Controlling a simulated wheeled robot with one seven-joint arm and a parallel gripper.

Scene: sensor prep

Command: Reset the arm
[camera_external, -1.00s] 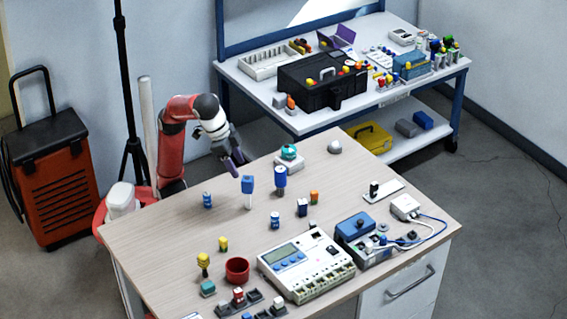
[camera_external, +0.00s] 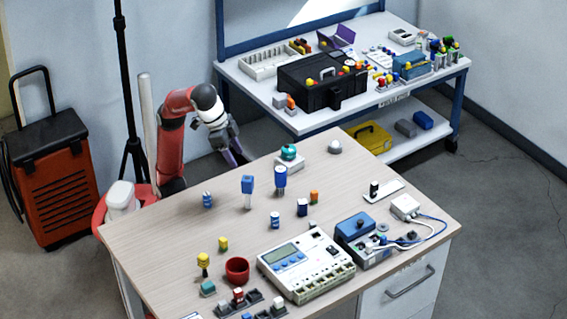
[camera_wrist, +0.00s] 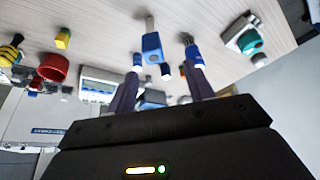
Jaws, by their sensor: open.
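My red and grey arm (camera_external: 171,140) stands at the far left edge of the wooden table. My gripper (camera_external: 240,157) hangs near the table's far left edge, open and empty, with its purple fingers pointing down. In the wrist view the two fingers of my gripper (camera_wrist: 162,92) are spread apart with nothing held between them. A blue-topped sensor (camera_external: 248,185) stands upright on the table in front of the gripper, apart from it. It also shows in the wrist view (camera_wrist: 152,45). A blue cylinder sensor (camera_external: 280,178) stands to its right.
On the table (camera_external: 160,230) are a teal button on a base (camera_external: 288,155), a grey dome (camera_external: 334,147), a red cup (camera_external: 237,270), a white meter unit (camera_external: 305,265) and a blue box (camera_external: 355,227). A second bench (camera_external: 240,85) with a black case (camera_external: 322,85) stands behind.

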